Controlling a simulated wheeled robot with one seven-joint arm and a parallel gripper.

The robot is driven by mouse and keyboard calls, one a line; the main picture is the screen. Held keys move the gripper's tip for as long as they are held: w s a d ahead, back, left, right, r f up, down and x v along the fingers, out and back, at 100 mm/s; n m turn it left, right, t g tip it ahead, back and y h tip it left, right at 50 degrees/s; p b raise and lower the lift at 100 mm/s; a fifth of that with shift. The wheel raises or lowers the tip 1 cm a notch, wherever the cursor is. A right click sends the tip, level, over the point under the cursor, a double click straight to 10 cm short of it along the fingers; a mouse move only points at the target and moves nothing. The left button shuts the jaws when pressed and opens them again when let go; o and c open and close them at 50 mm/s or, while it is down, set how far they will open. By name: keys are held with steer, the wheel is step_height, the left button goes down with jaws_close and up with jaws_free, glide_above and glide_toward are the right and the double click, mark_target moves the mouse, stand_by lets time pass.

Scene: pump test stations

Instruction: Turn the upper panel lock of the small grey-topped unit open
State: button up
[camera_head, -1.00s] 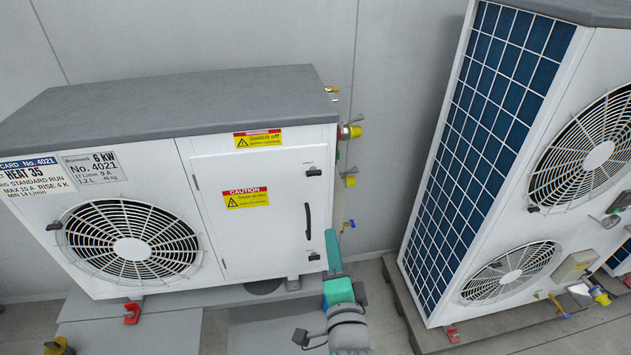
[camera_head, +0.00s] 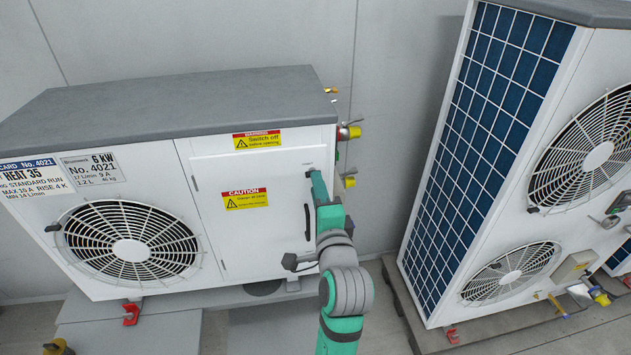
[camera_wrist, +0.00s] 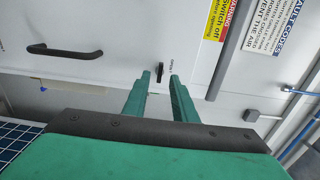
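The small grey-topped unit (camera_head: 180,100) stands at the left in the head view, with a white front panel (camera_head: 270,235). Its upper panel lock, a small black tab (camera_wrist: 160,73), shows in the wrist view on the white panel. In the head view my gripper hides it. My gripper (camera_head: 314,174) reaches up to the panel's upper right part. In the wrist view my gripper (camera_wrist: 160,76) is open, with its two green fingers on either side of the lock. A gap shows between each finger and the tab. I cannot tell how deep the fingertips reach.
The black panel handle (camera_wrist: 65,50) is left of the lock in the wrist view. Yellow-capped fittings (camera_head: 350,132) stick out from the unit's right side. A taller unit with blue fins (camera_head: 480,150) stands to the right, across a narrow gap.

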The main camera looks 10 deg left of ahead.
steer(key=shift+x, duration=1.5)
jaws_close()
steer(key=shift+n, duration=8.6)
